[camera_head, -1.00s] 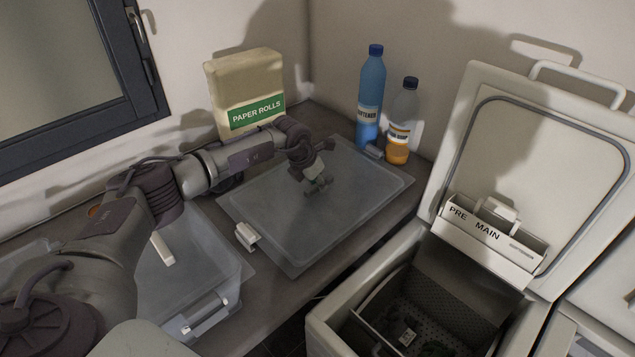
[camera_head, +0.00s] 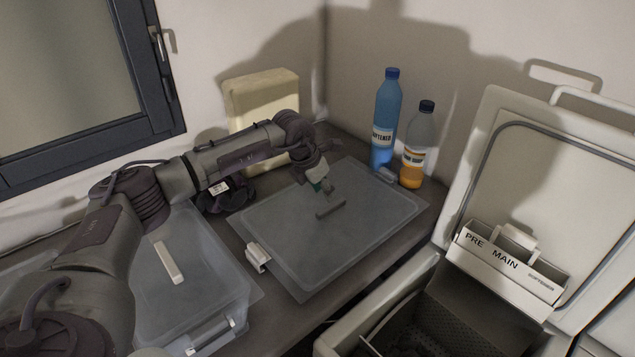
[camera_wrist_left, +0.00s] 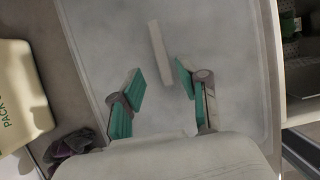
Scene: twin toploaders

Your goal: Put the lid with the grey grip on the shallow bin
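A flat translucent lid (camera_head: 285,245) with a bar-shaped grey grip (camera_head: 331,207) lies at counter level in the middle of the head view. In the left wrist view the grip (camera_wrist_left: 159,53) looks pale and lies ahead of the fingertips. My left gripper (camera_head: 325,187) hangs just above and behind the grip. Its green-padded fingers (camera_wrist_left: 160,85) are apart with nothing between them. A clear bin with a latch (camera_head: 195,320) stands at lower left under a lid with a white grip (camera_head: 168,262). I cannot tell which bin is the shallow one. My right gripper is not in view.
A blue bottle (camera_head: 386,120) and an orange-bottomed bottle (camera_head: 416,150) stand behind the lid. A pale pack (camera_head: 262,97) stands behind my left arm. A white clip (camera_head: 258,257) is at the lid's left edge. An open toploader (camera_head: 510,262) stands at the right.

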